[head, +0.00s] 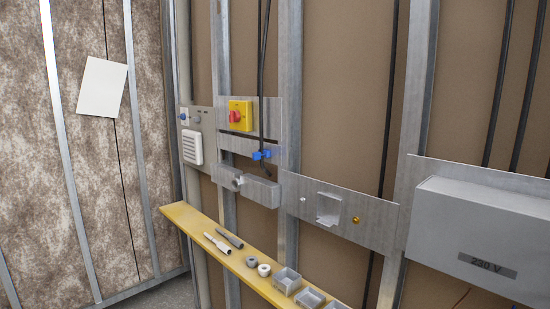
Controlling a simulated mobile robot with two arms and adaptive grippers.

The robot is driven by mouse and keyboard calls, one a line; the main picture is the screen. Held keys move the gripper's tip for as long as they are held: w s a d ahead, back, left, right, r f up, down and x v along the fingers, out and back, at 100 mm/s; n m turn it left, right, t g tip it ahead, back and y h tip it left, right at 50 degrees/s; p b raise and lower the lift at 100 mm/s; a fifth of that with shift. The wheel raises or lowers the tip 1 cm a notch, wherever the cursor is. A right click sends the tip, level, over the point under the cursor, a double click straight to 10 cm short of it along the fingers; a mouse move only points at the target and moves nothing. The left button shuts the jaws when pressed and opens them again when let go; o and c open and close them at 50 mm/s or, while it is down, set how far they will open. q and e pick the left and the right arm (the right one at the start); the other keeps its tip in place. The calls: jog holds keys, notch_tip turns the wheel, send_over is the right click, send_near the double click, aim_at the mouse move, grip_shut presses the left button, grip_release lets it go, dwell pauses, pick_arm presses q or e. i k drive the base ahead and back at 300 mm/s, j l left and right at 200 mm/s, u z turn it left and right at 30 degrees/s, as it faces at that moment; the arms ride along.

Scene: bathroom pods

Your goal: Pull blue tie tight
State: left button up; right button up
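A blue tie (262,155) sits around the black cables (262,75) that hang down in front of the metal plate, below and right of the yellow switch box with a red knob (240,115). The tie is small in the picture, and I cannot tell how tight it is. The cable ends hang just below it, over a grey bracket (262,191). Neither of my grippers is in the head view.
A yellow shelf (196,226) runs below, holding pen-like tools (217,243), grey rings (264,270) and small grey boxes (308,298). A large grey box marked 230 V (480,230) juts out at right. Vertical metal studs (289,60) frame the wall.

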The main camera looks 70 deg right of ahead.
aim_at(256, 156)
jog(key=z, duration=2.15)
